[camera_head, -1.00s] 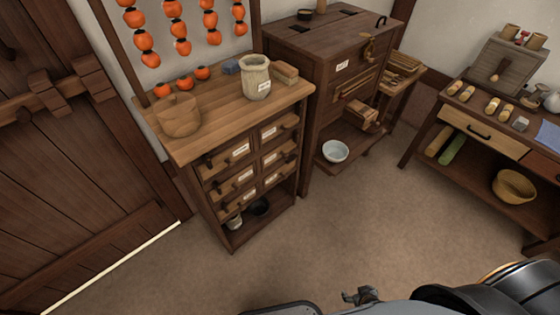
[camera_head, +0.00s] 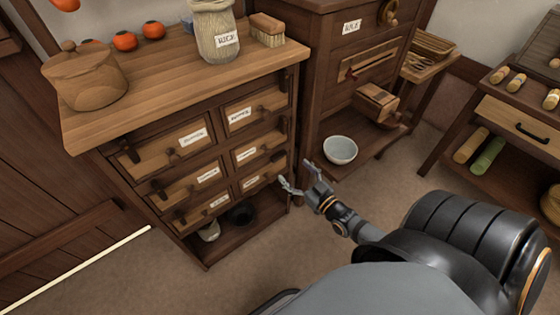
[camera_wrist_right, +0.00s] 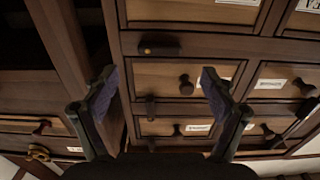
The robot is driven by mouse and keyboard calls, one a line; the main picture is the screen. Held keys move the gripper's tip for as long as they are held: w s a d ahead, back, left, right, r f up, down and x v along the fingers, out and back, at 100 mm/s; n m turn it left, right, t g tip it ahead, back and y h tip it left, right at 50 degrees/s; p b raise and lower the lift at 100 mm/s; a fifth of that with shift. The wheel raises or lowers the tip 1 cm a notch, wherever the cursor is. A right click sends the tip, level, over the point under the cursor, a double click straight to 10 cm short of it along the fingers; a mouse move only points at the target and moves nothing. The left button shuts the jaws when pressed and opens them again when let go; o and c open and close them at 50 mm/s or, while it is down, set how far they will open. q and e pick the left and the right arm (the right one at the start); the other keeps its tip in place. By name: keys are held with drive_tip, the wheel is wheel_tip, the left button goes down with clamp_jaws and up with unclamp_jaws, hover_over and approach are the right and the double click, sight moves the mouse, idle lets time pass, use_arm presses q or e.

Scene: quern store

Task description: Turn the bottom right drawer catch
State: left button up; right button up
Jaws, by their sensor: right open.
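The drawer cabinet (camera_head: 292,85) has two columns of three labelled drawers. The bottom right drawer (camera_head: 252,182) also shows, upside down, at the top of the right wrist view (camera_wrist_right: 190,12). Its catch (camera_head: 278,157) is a small dark bar beside the drawer's upper right corner. In the right wrist view this catch (camera_wrist_right: 153,45) lies level and has a brass dot. My right gripper (camera_head: 303,180) is open and empty, just right of the bottom right drawer. In the right wrist view the catch appears between its fingers (camera_wrist_right: 158,88), apart from them. My left gripper is out of view.
A taller cabinet (camera_head: 318,90) stands close on the right, with a white bowl (camera_head: 340,150) on its low shelf. A rice jar (camera_head: 216,32), a brush (camera_head: 267,30) and a lidded wooden pot (camera_head: 88,80) stand on the drawer cabinet.

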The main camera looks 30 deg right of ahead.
sight(281, 158)
drive_tip(key=w+b, duration=0.1)
drive_tip(key=w, duration=0.3)
drive_tip(key=w+b, duration=0.1)
drive_tip(key=w, duration=0.2)
drive_tip(key=shift+a+f+b, duration=0.1)
drive_tip(key=shift+a+b, duration=0.15)
drive_tip(key=shift+b, duration=0.1)
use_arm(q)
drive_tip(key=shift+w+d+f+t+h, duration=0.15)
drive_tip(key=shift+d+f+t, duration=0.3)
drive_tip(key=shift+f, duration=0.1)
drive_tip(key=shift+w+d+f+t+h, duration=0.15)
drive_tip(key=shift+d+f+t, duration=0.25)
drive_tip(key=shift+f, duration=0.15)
use_arm(e)
drive_tip(key=c, duration=1.1)
